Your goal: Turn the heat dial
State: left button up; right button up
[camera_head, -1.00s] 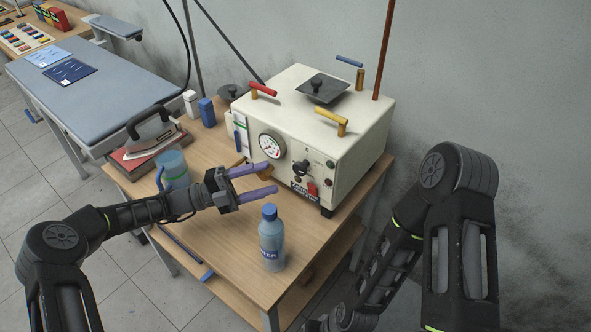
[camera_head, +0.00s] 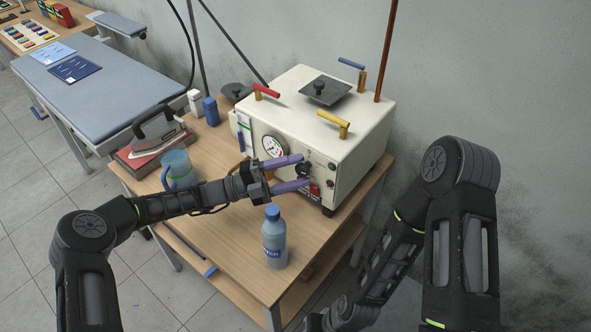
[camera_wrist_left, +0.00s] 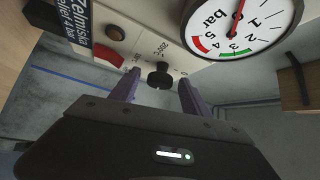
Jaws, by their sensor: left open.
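The heat dial is a black knob (camera_head: 303,170) on the front of the cream steam generator (camera_head: 346,152). In the left wrist view the dial (camera_wrist_left: 159,77) shows between the two finger tips, with scale marks on the panel beside it. My left gripper (camera_head: 299,171) is open, its purple fingers pointing at the panel, one above and one below the dial in the head view. I cannot tell whether the fingers touch it. My right arm (camera_head: 455,215) is at the right; its gripper does not show clearly.
A pressure gauge (camera_head: 272,148) and a red switch (camera_head: 314,188) flank the dial. A blue-capped bottle (camera_head: 275,240) stands below my left gripper. A blue jug (camera_head: 178,170) and an iron (camera_head: 157,135) are at the left.

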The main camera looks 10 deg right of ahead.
pick_arm(q)
grip_shut()
dwell(0.5)
